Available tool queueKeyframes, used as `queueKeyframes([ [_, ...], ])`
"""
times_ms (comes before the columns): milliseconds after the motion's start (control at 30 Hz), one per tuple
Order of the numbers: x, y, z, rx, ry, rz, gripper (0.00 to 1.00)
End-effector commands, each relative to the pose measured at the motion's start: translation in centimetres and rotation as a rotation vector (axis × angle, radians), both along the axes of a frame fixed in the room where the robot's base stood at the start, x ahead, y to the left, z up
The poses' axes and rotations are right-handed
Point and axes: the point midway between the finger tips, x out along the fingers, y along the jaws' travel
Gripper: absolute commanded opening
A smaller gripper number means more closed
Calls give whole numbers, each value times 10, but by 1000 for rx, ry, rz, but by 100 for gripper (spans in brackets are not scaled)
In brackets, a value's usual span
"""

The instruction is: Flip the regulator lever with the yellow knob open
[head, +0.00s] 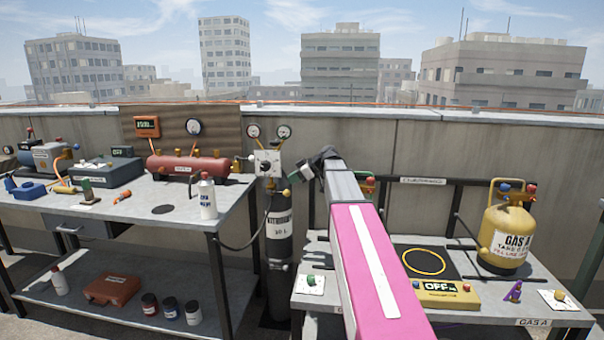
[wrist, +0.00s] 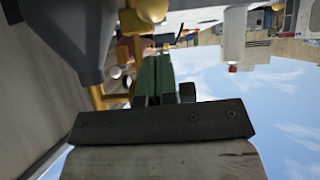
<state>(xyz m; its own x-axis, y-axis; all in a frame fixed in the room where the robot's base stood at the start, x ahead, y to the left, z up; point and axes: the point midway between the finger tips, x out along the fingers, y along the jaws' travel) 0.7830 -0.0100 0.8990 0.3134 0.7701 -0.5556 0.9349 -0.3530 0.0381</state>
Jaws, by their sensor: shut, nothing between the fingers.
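The regulator (head: 268,163) is a pale block with two round gauges above it, on top of a dark gas cylinder (head: 279,235) between the two tables. A small yellow knob (head: 286,192) shows at its lower right in the head view. My gripper (head: 304,173) is just right of the regulator, with its green fingers pointing left. In the wrist view the green fingers (wrist: 154,75) are together and empty. A rounded yellow knob (wrist: 152,9) shows close beyond their tips, at the top edge. I cannot tell whether they touch. The lever itself is not clear.
A yellow gas tank (head: 507,238) and a scale (head: 432,262) with an OFF display stand on the right table. The left table holds a red manifold (head: 188,166) and a white bottle (head: 207,198). A concrete parapet (head: 420,150) runs behind.

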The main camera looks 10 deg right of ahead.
Motion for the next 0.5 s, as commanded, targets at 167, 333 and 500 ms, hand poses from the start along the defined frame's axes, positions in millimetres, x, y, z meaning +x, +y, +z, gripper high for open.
queueKeyframes([
  [167, 2, 2, -21, 0, 1, -2, 0],
  [333, 3, 3, -30, 0, 0, -1, 0],
  [500, 3, 4, -31, 0, 0, -1, 0],
])
